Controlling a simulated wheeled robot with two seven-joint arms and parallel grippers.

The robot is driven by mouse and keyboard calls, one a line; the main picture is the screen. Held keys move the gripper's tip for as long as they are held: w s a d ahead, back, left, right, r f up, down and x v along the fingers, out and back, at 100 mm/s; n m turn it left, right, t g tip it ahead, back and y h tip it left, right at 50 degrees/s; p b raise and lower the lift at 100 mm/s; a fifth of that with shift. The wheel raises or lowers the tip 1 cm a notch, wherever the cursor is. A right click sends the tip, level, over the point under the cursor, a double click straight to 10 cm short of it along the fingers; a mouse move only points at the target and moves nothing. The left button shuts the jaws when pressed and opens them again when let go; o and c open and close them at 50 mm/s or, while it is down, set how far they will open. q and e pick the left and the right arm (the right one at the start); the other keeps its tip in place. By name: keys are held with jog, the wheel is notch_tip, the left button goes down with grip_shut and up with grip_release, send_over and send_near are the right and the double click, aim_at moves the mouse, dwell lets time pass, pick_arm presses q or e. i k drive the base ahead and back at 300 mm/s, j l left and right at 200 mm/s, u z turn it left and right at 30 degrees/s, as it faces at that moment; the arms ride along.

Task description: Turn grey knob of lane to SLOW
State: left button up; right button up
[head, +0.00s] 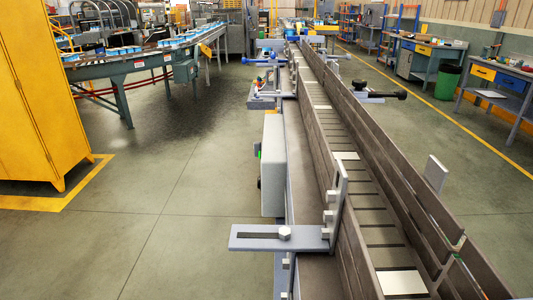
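The lane is a long conveyor (365,185) with slatted belt between brown side rails, running away from me through the middle of the head view. A light grey control box (273,165) is fixed to its left side. A green part (259,151) and a small dark part (259,183) stick out from the box's left edge. The box's face is turned away, so I cannot make out a grey knob or a SLOW mark. Neither of my grippers shows in this view.
A grey slotted bracket (255,238) with a bolt juts left from the near rail. A black-handled clamp (380,95) sticks out on the right. A yellow cabinet (35,95) stands at left. Open floor (165,200) lies between cabinet and lane. Workbenches (505,85) stand far right.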

aim_at(258, 145)
jog(key=i+j+z, duration=0.1)
jog(key=j+z, duration=0.15)
jog(key=j, duration=0.4)
jog(key=j+z, duration=0.2)
jog(key=j, duration=0.5)
jog(key=i+j, duration=0.1)
jog(key=j, duration=0.15)
jog(key=i+j+z, duration=0.15)
jog(key=j, duration=0.1)
